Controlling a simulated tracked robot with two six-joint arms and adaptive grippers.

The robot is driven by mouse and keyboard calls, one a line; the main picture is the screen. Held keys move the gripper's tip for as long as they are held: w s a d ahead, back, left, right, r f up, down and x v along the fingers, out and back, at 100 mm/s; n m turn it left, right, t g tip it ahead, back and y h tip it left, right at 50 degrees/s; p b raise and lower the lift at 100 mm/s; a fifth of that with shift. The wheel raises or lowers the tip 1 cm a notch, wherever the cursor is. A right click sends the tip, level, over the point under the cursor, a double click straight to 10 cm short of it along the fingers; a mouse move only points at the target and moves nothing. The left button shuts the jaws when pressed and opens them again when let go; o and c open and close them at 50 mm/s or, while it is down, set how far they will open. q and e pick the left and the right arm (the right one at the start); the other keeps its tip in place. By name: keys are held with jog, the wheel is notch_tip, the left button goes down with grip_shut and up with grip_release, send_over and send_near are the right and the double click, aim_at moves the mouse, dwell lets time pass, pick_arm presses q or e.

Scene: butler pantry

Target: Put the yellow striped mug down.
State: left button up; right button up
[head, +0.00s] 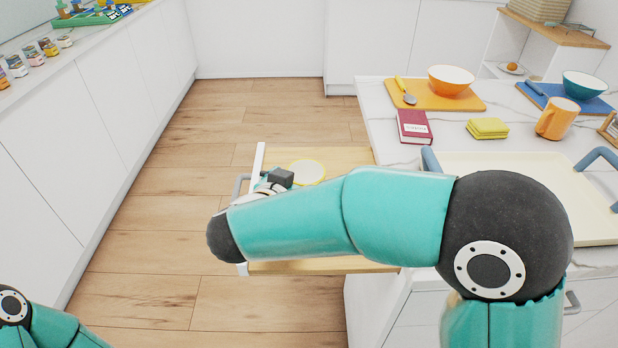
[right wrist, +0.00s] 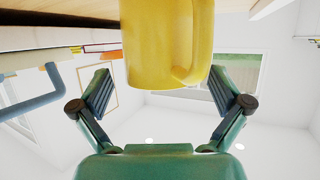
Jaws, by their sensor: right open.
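The yellow mug (right wrist: 158,42) fills the upper middle of the right wrist view, its handle on the right side. It appears upside down there, against a wooden surface along the top edge. No stripes are clear on the part that shows. My right gripper (right wrist: 160,82) is open, its two fingers apart on either side of the mug. In the head view my right arm hides most of the right gripper (head: 280,178), over the pulled-out wooden drawer (head: 335,158). A pale round shape with a yellow rim (head: 308,171) shows beside it; I cannot tell whether this is the mug. My left gripper is out of view.
The white counter on the right holds a cream tray (head: 475,163) with blue handles, a red book (head: 413,127), yellow cloths (head: 488,128), an orange mug (head: 557,118) and an orange bowl (head: 450,80). The wooden floor (head: 160,240) left of the drawer is clear.

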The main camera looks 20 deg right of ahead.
jog(key=b+v, duration=0.1)
jog(key=v, duration=0.9)
